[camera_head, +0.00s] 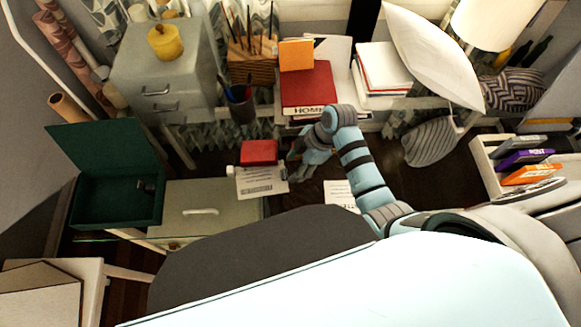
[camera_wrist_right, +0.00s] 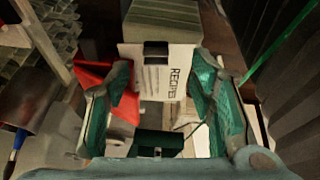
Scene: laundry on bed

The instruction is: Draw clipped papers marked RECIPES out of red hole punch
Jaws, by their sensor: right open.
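The red hole punch (camera_head: 259,152) stands near the cabinet's right end in the head view. White clipped papers (camera_head: 262,182) with printed lines lie against its near side. My right gripper (camera_head: 297,168) is just right of the papers. In the right wrist view, the papers (camera_wrist_right: 170,80) read RECIPES and carry a black clip (camera_wrist_right: 156,51). The open fingers of my right gripper (camera_wrist_right: 161,85) are on either side of the papers, with no grip visible. The red hole punch (camera_wrist_right: 92,68) is partly hidden behind the left finger. My left gripper is not in view.
A grey cabinet (camera_head: 190,222) with an open green box (camera_head: 110,185) is at the left. A dark pen cup (camera_head: 240,106) and red book (camera_head: 307,88) stand behind the punch. Another white sheet (camera_head: 341,192) lies right of my gripper. A tray of cases (camera_head: 490,165) is at the right.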

